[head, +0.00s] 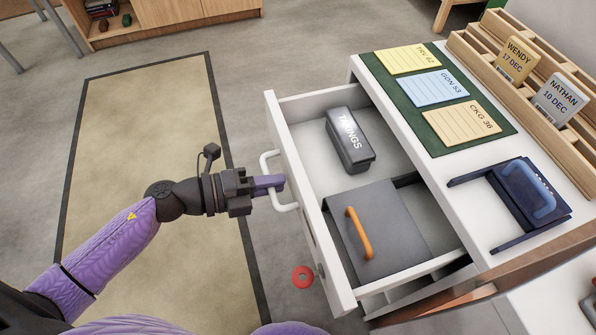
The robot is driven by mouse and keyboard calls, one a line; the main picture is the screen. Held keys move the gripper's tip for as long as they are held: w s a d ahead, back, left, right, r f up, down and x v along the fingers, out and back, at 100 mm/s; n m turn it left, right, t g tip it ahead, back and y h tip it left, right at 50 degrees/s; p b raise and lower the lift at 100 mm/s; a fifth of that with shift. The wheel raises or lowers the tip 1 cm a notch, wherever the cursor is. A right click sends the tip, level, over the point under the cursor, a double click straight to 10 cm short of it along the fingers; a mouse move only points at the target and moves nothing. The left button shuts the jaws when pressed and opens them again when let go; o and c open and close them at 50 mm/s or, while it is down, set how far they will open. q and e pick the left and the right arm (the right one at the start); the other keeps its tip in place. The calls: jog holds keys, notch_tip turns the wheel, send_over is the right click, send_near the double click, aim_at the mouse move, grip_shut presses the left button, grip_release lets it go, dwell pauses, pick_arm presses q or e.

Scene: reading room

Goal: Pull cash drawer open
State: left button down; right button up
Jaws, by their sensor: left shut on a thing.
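The white drawer (294,180) is out from the white desk (432,175), and its inside shows. Its white bar handle (270,163) is on the front panel, facing left. My left gripper (274,184) is at the handle, its purple fingers closed on the bar; the fingers hide part of it. A dark grey box marked TAKINGS (349,140) lies in the far part of the drawer. A grey flat-topped box with an orange handle (388,235) sits in the near part. My right gripper is not in view.
On the desk top are a green mat (428,133) with cards, a wooden card rack (495,62) and a dark blue holder with a blue handle (525,195). A red ring (302,277) is on the floor below the drawer. The rug (140,140) to the left is clear.

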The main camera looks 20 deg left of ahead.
pick_arm(q)
jog(key=shift+v, duration=0.8)
jog(key=shift+f, duration=0.15)
jog(key=c, duration=0.7)
grip_release()
jog(key=shift+c, duration=0.2)
jog(key=shift+o, duration=0.4)
jog(key=p+v, duration=0.3)
jog(key=v, duration=0.7)
